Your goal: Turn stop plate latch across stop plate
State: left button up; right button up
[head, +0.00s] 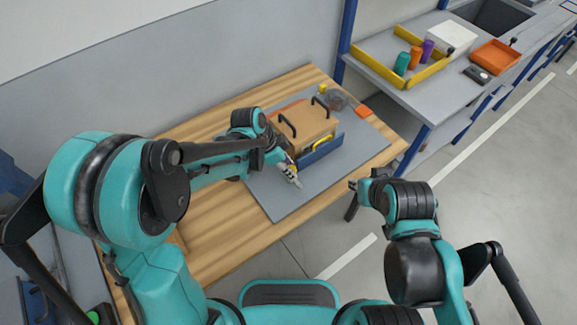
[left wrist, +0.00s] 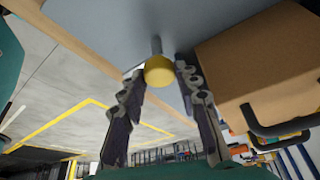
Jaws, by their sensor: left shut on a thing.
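A brown box (head: 304,122) with two black handles lies on the grey board (head: 270,200). A blue plate (head: 322,150), which looks like the stop plate, stands along its front side, with a yellow arched handle (head: 322,143). My left gripper (head: 292,172) is at the plate's left end. In the left wrist view, a round yellow knob (left wrist: 159,71) on a grey stem, seemingly the latch, sits between the fingers (left wrist: 158,76). The gripper hides most of the latch in the head view. My right gripper (head: 358,188) is off the table's front edge; its jaws are too small to judge.
A side bench (head: 440,98) holds a yellow-edged tray (head: 372,67) and an orange tray (head: 497,55). The board's front left is clear.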

pick_arm(q)
jog(key=n, duration=0.2)
jog(key=n+t, duration=0.1)
jog(key=n, duration=0.1)
jog(key=shift+s+d+n+y, duration=0.1)
jog(key=shift+s+n+y, duration=0.05)
jog(key=shift+n+y, duration=0.2)
jog(key=n+t, duration=0.1)
jog(key=n, duration=0.1)
jog(key=n+y, duration=0.1)
jog(key=n, duration=0.1)
jog(key=shift+s+d+n+t+y, duration=0.1)
jog(key=shift+n+t+y, duration=0.15)
jog(key=shift+t, duration=0.15)
jog(key=n, duration=0.2)
jog(key=n+y, duration=0.1)
jog(key=n, duration=0.1)
jog(key=shift+d+t+y+b, duration=0.1)
jog(key=shift+t+y+b, duration=0.2)
jog(key=shift+b, duration=0.05)
jog(key=shift+n+y, duration=0.8)
jog(key=shift+n, duration=1.5)
jog(key=o, duration=1.1)
jog(key=shift+o, duration=0.2)
